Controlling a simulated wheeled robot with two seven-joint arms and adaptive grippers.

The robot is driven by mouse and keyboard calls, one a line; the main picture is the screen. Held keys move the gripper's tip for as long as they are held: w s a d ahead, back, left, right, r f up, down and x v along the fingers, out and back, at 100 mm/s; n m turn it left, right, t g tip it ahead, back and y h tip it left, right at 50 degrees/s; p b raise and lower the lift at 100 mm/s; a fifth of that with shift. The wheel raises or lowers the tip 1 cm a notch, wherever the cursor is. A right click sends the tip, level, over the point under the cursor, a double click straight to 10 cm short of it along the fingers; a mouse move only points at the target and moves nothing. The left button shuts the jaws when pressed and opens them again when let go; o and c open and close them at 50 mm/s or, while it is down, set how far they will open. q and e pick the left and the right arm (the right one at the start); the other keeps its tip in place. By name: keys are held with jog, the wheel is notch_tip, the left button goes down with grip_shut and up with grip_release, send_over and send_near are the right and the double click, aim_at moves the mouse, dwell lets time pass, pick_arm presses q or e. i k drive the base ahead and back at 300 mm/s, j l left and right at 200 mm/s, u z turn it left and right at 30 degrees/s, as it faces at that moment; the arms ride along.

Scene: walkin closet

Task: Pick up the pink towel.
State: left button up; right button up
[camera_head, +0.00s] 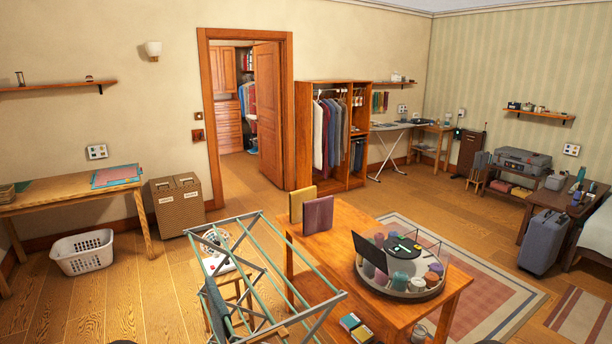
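A mauve-pink cloth-like piece (318,215), the closest match to the pink towel, is upright at the back left of the wooden table (345,290). A mustard-yellow piece (302,203) is upright just behind and left of it, partly overlapped. I cannot tell whether they hang over something or stand on the tabletop. Neither of my grippers can be made out; only small dark shapes show at the bottom edge. Nothing is seen touching the pink piece.
A folding drying rack (262,275) stands left of the table, close to it. A round tray (362,280) with several jars and a dark panel sits on the table's right part. A white laundry basket (84,252) is on the floor at left. Floor between rack and basket is clear.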

aim_at(317, 215)
jog(key=i+l+z, duration=0.95)
jog(key=l, duration=0.15)
jog(key=i+l+z, duration=0.35)
jog(key=z, duration=0.15)
jog(key=i+z, duration=0.45)
jog(key=i, duration=1.2)
jog(key=i+l, duration=0.15)
jog(key=i, duration=0.8)
jog(key=i+j+u, duration=0.2)
jog(key=i+u, duration=0.9)
jog(key=u, duration=0.2)
jog(key=i+l+u, duration=0.2)
jog(key=i+u, duration=0.25)
jog(key=i+j+u, duration=0.15)
jog(key=i+u, duration=0.25)
jog(key=i+j+u, duration=0.1)
jog(key=i+u, duration=0.15)
jog(key=u, duration=0.2)
jog(key=i+l+u, duration=0.1)
jog(key=i+u, duration=0.3)
jog(key=i+l+u, duration=0.15)
jog(key=i+u, duration=0.25)
jog(key=i+l+u, duration=0.2)
jog(key=u, duration=0.2)
